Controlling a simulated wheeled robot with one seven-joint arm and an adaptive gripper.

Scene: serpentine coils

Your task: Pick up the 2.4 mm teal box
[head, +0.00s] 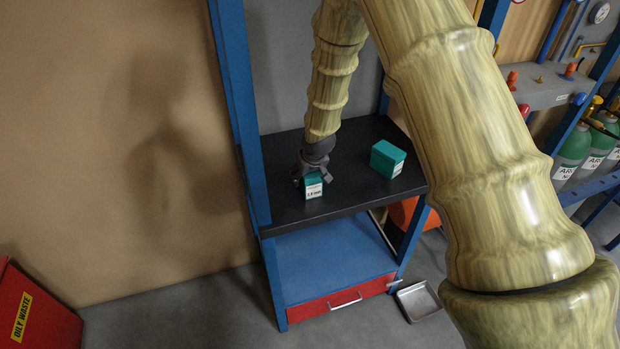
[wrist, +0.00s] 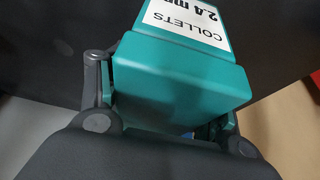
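The 2.4 mm teal box (head: 314,189) has a white label and is at the left part of the black shelf, near its front. In the wrist view the same teal box (wrist: 180,85) fills the middle, with "COLLETS 2.4 mm" readable upside down. My gripper (head: 311,172) is at the box, coming from above and behind. In the wrist view its dark fingers lie on both sides of the box; the left one touches it, and the right one is partly hidden by it. I cannot tell whether the box's underside touches the shelf.
Another, larger-looking teal box (head: 388,159) with a white label stands to the right on the black shelf (head: 350,198). Blue posts (head: 243,120) frame the shelf. A red drawer (head: 340,302) and a grey tray (head: 420,301) are below. Green gas bottles (head: 573,150) stand at the right.

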